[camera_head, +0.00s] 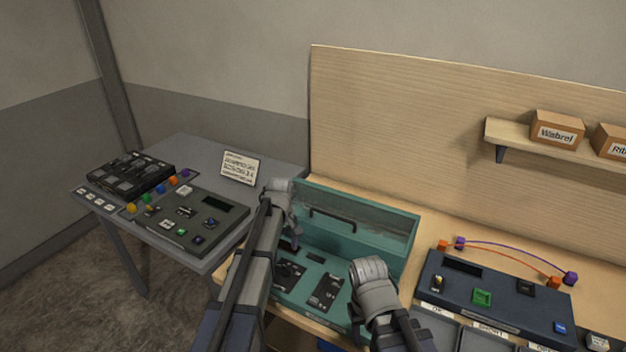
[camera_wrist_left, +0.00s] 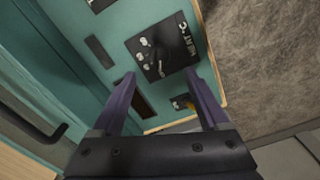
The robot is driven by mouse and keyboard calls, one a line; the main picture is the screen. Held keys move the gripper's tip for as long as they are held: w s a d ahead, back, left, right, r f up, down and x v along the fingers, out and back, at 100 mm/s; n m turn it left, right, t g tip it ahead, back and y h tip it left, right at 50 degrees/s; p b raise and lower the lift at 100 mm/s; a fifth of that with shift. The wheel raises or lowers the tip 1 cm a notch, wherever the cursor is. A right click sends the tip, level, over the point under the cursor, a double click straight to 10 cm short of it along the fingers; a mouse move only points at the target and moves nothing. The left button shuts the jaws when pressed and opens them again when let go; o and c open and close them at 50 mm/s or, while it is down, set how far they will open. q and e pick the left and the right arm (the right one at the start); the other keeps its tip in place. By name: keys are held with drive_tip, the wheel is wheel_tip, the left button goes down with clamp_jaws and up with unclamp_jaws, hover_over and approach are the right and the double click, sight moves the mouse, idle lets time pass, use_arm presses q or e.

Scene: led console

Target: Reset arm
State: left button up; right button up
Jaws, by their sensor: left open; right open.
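My left gripper (camera_head: 287,215) is above the left part of the teal console box (camera_head: 400,235), with its fingertips hard to make out in the head view. In the left wrist view its two purple fingers (camera_wrist_left: 161,73) are spread apart with nothing between them. Beyond them is the box's teal panel (camera_wrist_left: 75,25) with a black labelled plate (camera_wrist_left: 157,47) carrying small knobs. My right gripper (camera_head: 373,290) is over the right part of the box, seen from behind; its fingers are hidden.
A dark blue console (camera_head: 500,292) with coloured wires stands at the right. A grey side table (camera_head: 200,150) at the left holds a dark control panel (camera_head: 190,222) and a white sign (camera_head: 241,168). A wall shelf (camera_head: 510,136) carries labelled boxes (camera_head: 557,129).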

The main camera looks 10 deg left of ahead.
use_arm(q)
drive_tip(key=s+d+f+m+b, duration=0.2)
drive_tip(key=s+d+m, duration=0.2)
drive_tip(key=s, duration=0.4)
drive_tip(key=s+d+f+m+b, duration=0.2)
drive_tip(key=s+d+m, duration=0.2)
drive_tip(key=s, duration=0.4)
drive_tip(key=s+d+f+m+y+b, duration=0.1)
drive_tip(key=s+d+f+m+b, duration=0.1)
drive_tip(key=s+d+m, duration=0.3)
drive_tip(key=s, duration=0.3)
drive_tip(key=shift+s+f, duration=0.2)
drive_tip(key=shift+s, duration=0.05)
